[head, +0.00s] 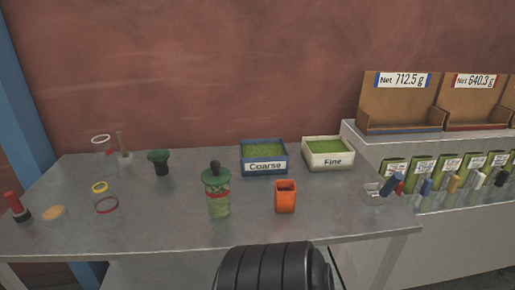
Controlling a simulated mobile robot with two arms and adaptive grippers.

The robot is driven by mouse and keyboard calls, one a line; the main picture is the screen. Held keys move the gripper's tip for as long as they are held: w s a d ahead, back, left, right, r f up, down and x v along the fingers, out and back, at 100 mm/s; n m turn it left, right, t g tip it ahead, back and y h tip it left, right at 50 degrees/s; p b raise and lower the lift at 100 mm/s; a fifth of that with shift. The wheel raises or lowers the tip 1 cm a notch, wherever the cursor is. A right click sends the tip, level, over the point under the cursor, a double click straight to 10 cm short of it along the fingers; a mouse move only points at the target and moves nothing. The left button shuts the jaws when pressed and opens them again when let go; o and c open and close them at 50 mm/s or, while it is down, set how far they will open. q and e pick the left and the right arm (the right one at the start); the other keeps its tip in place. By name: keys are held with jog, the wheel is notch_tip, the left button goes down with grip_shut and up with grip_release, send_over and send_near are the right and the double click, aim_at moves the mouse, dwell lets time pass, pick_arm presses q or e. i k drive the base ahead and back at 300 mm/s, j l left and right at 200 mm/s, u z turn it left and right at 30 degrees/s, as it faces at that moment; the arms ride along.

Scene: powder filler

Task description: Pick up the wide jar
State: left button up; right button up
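Two clear jars stand at the left of the metal table. One, a clear jar with a yellow ring and a red ring (106,197), is nearer the front. The other, a clear jar with a white ring (101,139), is farther back. A jar with a dark green lid and red band (217,198) stands near the table's middle and holds green matter. I cannot tell for certain which is the wide jar. Neither gripper is in view, and no jar is seen held.
The table (150,240) also holds a dark green funnel-like piece (159,161), an orange container (286,198), a Coarse bin (264,170) and a Fine bin (328,161). A white shelf with boxes (398,103) stands right.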

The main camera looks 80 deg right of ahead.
aim_at(218, 198)
jog(key=z, duration=2.25)
